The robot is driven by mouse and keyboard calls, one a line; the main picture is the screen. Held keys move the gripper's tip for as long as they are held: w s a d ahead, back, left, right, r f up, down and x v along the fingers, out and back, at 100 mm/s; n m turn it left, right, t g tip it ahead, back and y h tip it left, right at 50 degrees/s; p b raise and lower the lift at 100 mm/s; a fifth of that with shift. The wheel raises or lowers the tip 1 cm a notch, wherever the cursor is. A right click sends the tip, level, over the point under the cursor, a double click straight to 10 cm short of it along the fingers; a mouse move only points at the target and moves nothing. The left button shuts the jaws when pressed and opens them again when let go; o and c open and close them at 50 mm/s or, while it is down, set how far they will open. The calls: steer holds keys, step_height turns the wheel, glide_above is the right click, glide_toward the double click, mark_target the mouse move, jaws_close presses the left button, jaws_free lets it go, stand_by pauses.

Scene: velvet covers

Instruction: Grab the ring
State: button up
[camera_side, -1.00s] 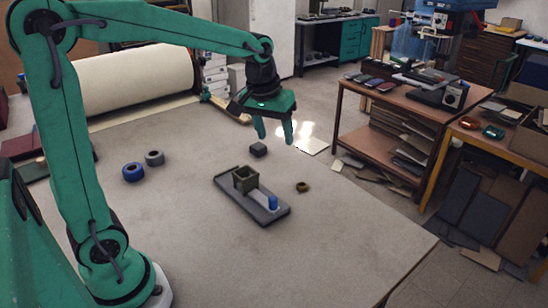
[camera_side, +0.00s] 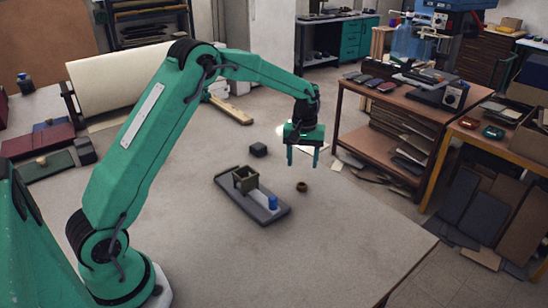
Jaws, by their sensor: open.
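The ring (camera_side: 302,187), small and brown, lies on the pale work table (camera_side: 340,230), just right of a grey tray. My gripper (camera_side: 303,164) is open and points down with nothing between its fingers. It appears above the table, with its fingertips just above the ring in the picture. Its exact height and how far it is from the ring in depth cannot be told from this one view.
Book-like items (camera_side: 38,140) and a cream roll (camera_side: 125,75) lie at left. The table's front right is clear.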

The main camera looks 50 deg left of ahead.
mark_target(302, 185)
steer(key=shift+w+f, duration=0.15)
steer(key=shift+f, duration=4.1)
steer(key=c, duration=1.1)
steer(key=shift+o, duration=0.2)
steer(key=shift+w+r, duration=0.1)
steer(key=shift+r, duration=0.1)
